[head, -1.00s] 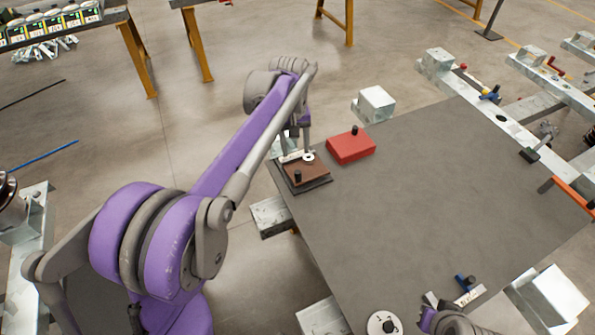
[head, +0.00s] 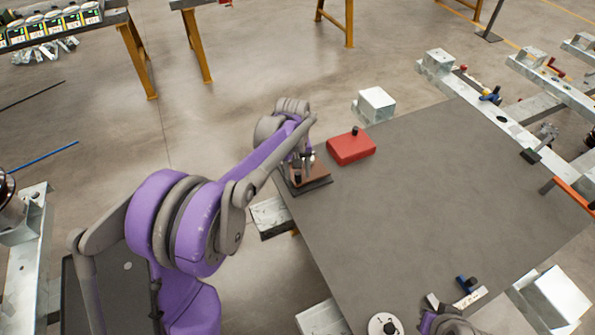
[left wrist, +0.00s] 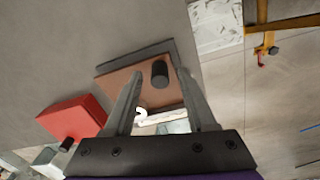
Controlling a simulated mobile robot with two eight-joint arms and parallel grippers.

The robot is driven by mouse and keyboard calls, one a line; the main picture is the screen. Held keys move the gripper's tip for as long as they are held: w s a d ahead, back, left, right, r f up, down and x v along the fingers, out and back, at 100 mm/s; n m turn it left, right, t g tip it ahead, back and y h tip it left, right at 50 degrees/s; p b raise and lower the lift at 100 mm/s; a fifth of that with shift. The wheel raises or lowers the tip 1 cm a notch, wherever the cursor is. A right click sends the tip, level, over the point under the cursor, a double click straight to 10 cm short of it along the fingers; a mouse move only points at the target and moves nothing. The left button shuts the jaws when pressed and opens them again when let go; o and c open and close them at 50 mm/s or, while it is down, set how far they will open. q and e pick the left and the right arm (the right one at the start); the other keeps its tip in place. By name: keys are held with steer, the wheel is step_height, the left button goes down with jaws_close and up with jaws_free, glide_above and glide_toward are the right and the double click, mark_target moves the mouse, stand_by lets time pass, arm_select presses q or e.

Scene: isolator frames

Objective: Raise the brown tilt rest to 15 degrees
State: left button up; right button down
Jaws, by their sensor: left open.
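The brown tilt rest (head: 321,171) is a brown plate on a dark base at the table's left corner. It also shows in the left wrist view (left wrist: 118,80), with a black knob (left wrist: 160,72) standing on it. I cannot tell its angle. My left gripper (head: 304,168) is over the rest and hides much of it in the head view. In the left wrist view its open fingers (left wrist: 158,76) point at the plate, one either side of the knob, with gaps showing. My right gripper (head: 446,320) is cut off at the bottom edge.
A red block (head: 351,148) with a black knob stands close to the right of the rest. A white numbered dial (head: 384,326) and a blue-handled clamp (head: 467,287) are near the front edge. The middle of the grey table (head: 430,190) is clear.

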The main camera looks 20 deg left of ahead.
arm_select(q)
jaws_close()
stand_by(1.4)
